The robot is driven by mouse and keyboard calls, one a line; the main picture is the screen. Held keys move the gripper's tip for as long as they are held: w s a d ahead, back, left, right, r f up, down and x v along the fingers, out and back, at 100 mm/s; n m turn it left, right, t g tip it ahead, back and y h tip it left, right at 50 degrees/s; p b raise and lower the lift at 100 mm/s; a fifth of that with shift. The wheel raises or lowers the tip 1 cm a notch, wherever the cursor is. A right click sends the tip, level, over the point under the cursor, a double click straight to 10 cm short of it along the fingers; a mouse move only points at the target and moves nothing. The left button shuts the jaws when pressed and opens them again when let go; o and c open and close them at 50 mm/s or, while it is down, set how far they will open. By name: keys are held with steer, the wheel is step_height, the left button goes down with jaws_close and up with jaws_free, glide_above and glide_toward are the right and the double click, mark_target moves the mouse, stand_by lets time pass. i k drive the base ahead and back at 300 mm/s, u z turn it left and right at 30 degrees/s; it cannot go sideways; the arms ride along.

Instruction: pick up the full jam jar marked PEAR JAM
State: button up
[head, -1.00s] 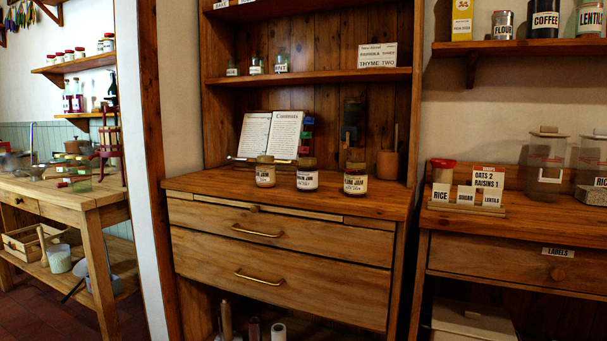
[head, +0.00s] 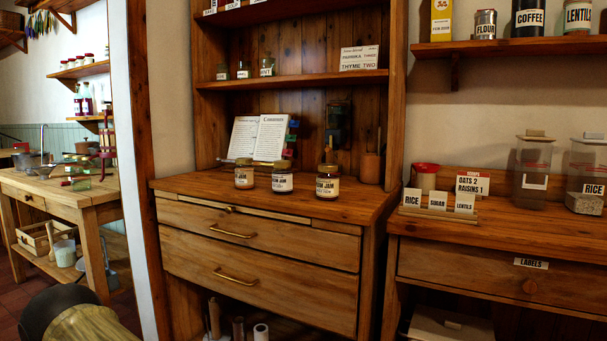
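Three jam jars with white labels stand upright in a row on the wooden dresser top: a left jar (head: 244,176), a middle jar (head: 282,180) and a right jar (head: 327,184). The word JAM shows on the labels, but the fruit names are too small to read surely, so I cannot tell which is PEAR JAM. The middle and right jars look dark inside. My gripper is not in view.
An open book (head: 258,138) stands behind the jars. A wooden pot (head: 371,167) stands at the right of the dresser top. Drawers with brass handles (head: 234,277) are below. The right counter (head: 500,225) holds label cards and containers. The dresser's front edge is clear.

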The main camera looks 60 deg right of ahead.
mark_target(245, 172)
steer(key=z, duration=1.2)
steer(key=i, duration=0.1)
steer(key=z, duration=0.15)
